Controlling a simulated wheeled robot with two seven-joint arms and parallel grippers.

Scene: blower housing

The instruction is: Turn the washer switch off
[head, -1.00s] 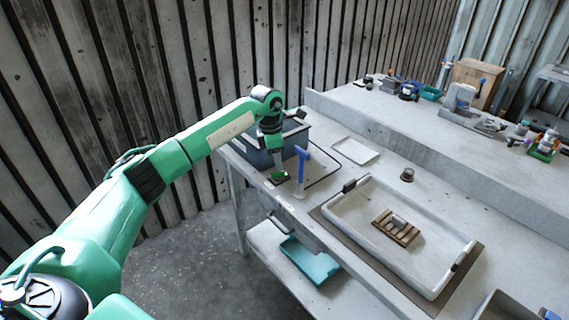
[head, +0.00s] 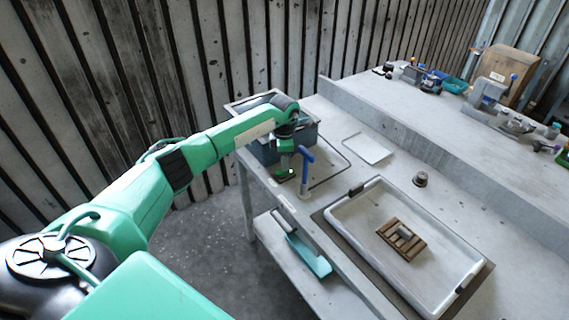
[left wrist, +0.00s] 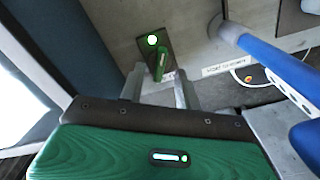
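The washer switch in the left wrist view is a dark plate (left wrist: 147,50) with a lit white-green lamp (left wrist: 152,40) and a green lever (left wrist: 160,64). My left gripper (left wrist: 158,86) is open, with its two grey fingers apart. The lever shows between the fingertips in that view; I cannot tell whether either finger touches it. In the head view my left gripper (head: 286,170) points down at the bench's left end, and it mostly hides the switch. My right gripper is not in view.
A blue-handled post (head: 305,170) stands close beside the gripper; it also shows large in the left wrist view (left wrist: 270,55). A dark blue bin (head: 262,150) is behind the gripper. A white tray (head: 345,222) with a wooden rack (head: 390,240) lies to the right.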

